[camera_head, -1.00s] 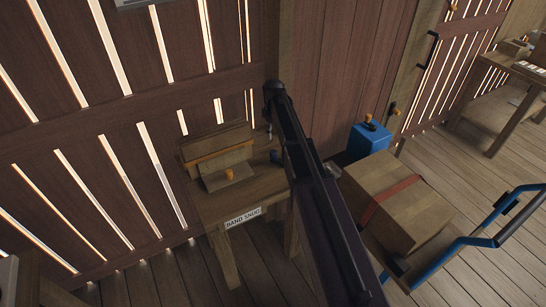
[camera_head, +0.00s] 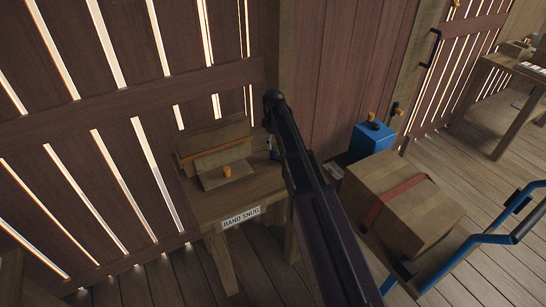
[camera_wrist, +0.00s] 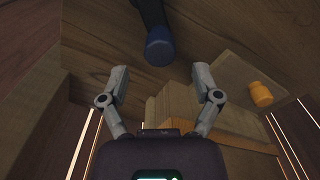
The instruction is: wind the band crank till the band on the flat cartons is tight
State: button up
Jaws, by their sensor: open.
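A blue-ended dark handle (camera_wrist: 159,48), which looks like the band crank's grip, shows in the wrist view at top centre against the wooden bench. A blue piece (camera_head: 274,154) shows beside my arm in the head view. My gripper (camera_wrist: 160,74) is open and empty, its two fingers on either side of the handle's line and apart from it. The flat cartons (camera_head: 213,136) stand at the back of the bench, with an orange band across them. An orange knob (camera_head: 227,171) sits in front of them; it also shows in the wrist view (camera_wrist: 261,94). My arm hides the bench's right part.
The bench (camera_head: 205,208) has a "BAND SNUG" label (camera_head: 241,216) and stands by a slatted wall. To the right are a blue box (camera_head: 371,140) and a red-banded carton (camera_head: 425,207) on a blue-handled cart (camera_head: 455,254). Another table (camera_head: 510,75) is far right.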

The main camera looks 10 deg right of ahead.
aim_at(273, 149)
jog(key=shift+f+b, duration=2.55)
jog(key=shift+f, duration=0.3)
jog(key=shift+c, duration=0.2)
grip_shut()
